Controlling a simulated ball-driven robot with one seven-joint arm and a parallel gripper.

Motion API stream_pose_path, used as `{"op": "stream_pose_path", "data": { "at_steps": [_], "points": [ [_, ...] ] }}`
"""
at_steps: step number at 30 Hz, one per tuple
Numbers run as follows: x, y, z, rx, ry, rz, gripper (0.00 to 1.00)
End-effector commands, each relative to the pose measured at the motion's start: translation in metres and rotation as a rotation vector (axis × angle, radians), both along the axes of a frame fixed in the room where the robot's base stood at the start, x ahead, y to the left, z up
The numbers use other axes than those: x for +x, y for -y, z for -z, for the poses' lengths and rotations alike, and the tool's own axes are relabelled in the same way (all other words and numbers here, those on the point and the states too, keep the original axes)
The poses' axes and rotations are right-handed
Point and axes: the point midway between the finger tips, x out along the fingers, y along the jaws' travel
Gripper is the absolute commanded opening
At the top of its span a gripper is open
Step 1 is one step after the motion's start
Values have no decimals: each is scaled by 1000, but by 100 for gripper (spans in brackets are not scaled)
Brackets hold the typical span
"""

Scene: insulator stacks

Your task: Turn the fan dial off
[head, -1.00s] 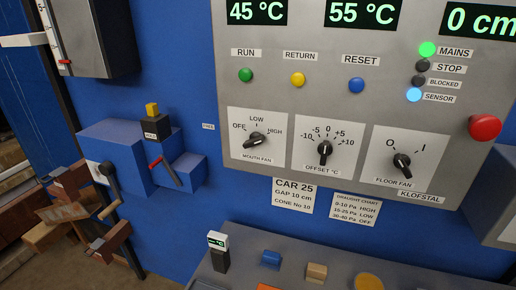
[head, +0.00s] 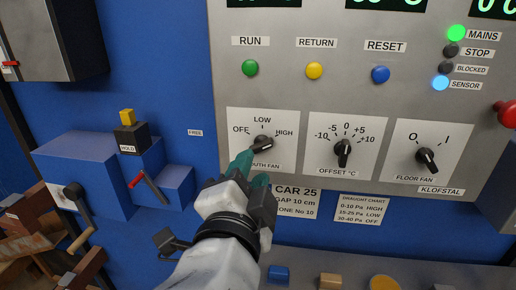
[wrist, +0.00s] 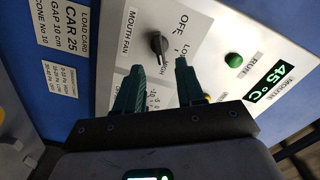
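The mouth fan dial (head: 263,144) is a black knob on a white plate (head: 240,119) marked OFF, LOW and HIGH. It lies slanted, one end toward HIGH; which end is the pointer is hard to tell. A second fan dial, the floor fan dial (head: 427,158), sits at the right with marks O and I. My gripper (head: 254,168) is open and empty, just below the mouth fan dial, its teal fingers covering part of the MOUTH FAN label. In the wrist view the mouth fan dial (wrist: 158,43) shows beyond my gripper's fingertips (wrist: 160,64), between their lines and apparently untouched.
The offset dial (head: 343,150) is close to the right of the mouth fan dial. RUN (head: 250,68), RETURN (head: 314,71) and RESET (head: 380,74) buttons sit above. A red knob (head: 507,113) sticks out at the right. A blue box with a red-handled lever (head: 148,184) stands left.

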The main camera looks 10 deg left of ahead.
Motion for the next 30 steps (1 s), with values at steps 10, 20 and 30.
{"op": "stream_pose_path", "data": {
  "at_steps": [10,20,30],
  "points": [
    [54,2,-1,0,-2,1,38],
    [65,3,1,0,-1,0,38],
    [64,3,0,0,-1,0,17]
  ]
}}
